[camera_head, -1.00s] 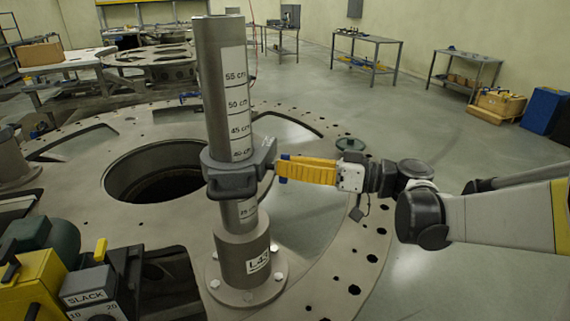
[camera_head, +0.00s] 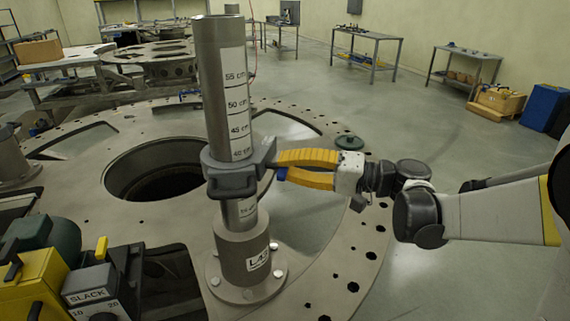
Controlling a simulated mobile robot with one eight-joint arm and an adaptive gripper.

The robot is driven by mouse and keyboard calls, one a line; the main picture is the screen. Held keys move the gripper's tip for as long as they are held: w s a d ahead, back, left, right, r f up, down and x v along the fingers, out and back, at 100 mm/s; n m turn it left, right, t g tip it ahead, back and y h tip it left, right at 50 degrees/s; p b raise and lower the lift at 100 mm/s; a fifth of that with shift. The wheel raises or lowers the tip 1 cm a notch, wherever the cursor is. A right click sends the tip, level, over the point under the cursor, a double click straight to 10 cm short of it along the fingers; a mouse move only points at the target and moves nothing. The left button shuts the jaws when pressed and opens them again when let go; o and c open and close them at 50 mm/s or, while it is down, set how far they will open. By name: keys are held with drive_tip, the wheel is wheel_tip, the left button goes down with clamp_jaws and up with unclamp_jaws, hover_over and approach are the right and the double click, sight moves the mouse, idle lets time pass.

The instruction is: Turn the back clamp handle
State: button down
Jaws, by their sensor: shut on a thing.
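A grey clamp collar (camera_head: 232,180) sits around the upright grey post (camera_head: 213,85), just below the 40 cm mark. At its back right side a small blue piece, seemingly the clamp handle (camera_head: 281,174), shows at the fingertips. My gripper (camera_head: 277,166) reaches in from the right with two yellow fingers, one above the other in the picture. The fingers are shut on the blue handle, which pokes out below the upper finger. Most of the handle is hidden by the fingers and the collar.
The post stands on a bolted base (camera_head: 244,265) on the large round turret plate (camera_head: 340,270). A wide hole (camera_head: 150,175) opens left of the post. A yellow and grey SLACK unit (camera_head: 92,285) stands at front left.

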drive_tip(key=shift+f+m, duration=0.1)
drive_tip(key=shift+m, duration=1.5)
drive_tip(key=c, duration=1.4)
unclamp_jaws()
drive_tip(key=shift+d, duration=0.1)
drive_tip(key=v, duration=1.1)
drive_tip(key=shift+s+d, duration=0.15)
drive_tip(key=shift+d, duration=0.2)
